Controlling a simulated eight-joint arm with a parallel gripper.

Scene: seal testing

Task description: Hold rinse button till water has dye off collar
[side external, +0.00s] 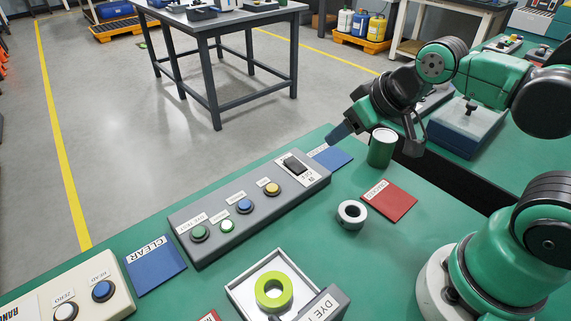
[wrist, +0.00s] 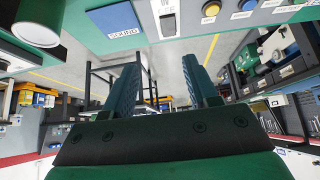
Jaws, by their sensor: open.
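The collar (side external: 273,291), a ring coated bright yellow-green, lies in the square metal tray (side external: 240,302) at the bottom of the side view. No water shows on it. The grey button panel (side external: 210,243) carries a green button (side external: 199,233), a small pale green button (side external: 227,226), a blue button (side external: 245,206), a yellow button (side external: 272,188) and a black switch (side external: 294,165). I cannot read surely which label says rinse.
A green can (side external: 381,149) stands close beside my gripper. A grey ring (side external: 352,214) lies near a red card (side external: 389,201). Blue cards lie at the panel's far end (side external: 333,158) and near end (side external: 155,266). A cream box with buttons (side external: 80,300) sits bottom left.

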